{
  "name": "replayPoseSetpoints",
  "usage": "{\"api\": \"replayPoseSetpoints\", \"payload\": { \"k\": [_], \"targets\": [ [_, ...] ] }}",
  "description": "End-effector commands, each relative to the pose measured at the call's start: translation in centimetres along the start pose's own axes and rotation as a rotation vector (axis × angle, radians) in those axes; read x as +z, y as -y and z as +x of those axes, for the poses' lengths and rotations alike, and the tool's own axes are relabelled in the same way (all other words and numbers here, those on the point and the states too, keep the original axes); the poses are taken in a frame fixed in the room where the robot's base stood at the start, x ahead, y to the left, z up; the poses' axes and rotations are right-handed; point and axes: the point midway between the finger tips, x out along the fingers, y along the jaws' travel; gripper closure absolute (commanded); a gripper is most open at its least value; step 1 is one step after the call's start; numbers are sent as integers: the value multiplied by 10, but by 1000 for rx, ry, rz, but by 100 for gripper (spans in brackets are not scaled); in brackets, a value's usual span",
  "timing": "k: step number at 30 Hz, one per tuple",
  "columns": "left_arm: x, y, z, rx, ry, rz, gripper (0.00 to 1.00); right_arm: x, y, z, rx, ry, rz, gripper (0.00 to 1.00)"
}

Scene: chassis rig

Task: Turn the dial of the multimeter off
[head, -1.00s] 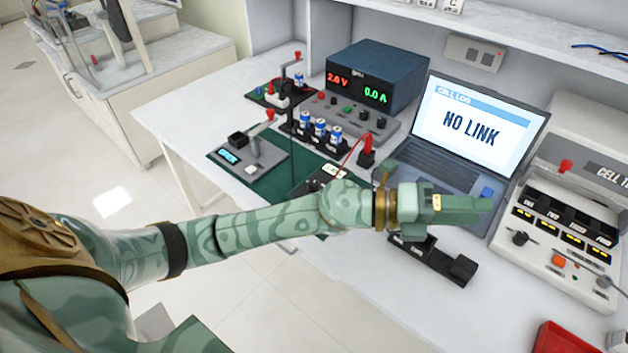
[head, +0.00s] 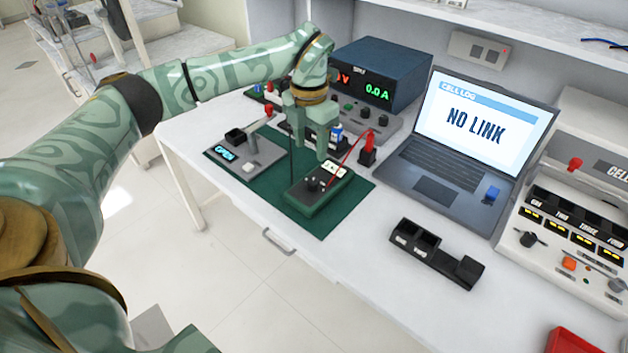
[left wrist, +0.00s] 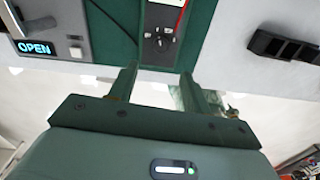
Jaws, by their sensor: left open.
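The multimeter (head: 318,187) lies on the green mat (head: 268,190), a dark body with a light screen, a dial and a red lead. In the left wrist view the multimeter (left wrist: 160,48) shows at the top centre, with its dial (left wrist: 158,42) below the screen. My left gripper (head: 311,148) points down above the mat, close to the multimeter's far end in the head view. In the left wrist view its fingers (left wrist: 157,80) are apart with nothing between them. I cannot tell its exact height over the multimeter. My right gripper is not in view.
A grey device reading OPEN (head: 245,150) sits left of the multimeter. The power supply (head: 382,75) and battery holder stand behind. A laptop (head: 470,135) is to the right.

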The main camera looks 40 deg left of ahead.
Motion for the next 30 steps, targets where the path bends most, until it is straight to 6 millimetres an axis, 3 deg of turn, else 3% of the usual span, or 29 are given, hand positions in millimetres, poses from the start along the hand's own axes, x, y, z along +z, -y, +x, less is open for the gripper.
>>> {"api": "replayPoseSetpoints", "payload": {
  "k": [1, 3, 10, 16, 25, 26, 30],
  "targets": [
    [0, 0, 22, -2, -9, 0, 51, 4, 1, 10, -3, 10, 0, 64],
    [0, 0, 41, -2, -8, 0, 51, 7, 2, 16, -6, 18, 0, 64],
    [0, 1, 88, -2, -5, 2, 51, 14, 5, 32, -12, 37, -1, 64],
    [0, 1, 105, -2, -1, 2, 51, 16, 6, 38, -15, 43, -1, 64],
    [0, 1, 105, -1, 2, 2, 51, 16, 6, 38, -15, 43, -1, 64],
    [0, 1, 105, -1, 2, 2, 54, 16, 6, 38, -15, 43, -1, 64],
    [0, 1, 105, -2, 1, 2, 93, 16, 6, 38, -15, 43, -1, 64]
  ]
}}
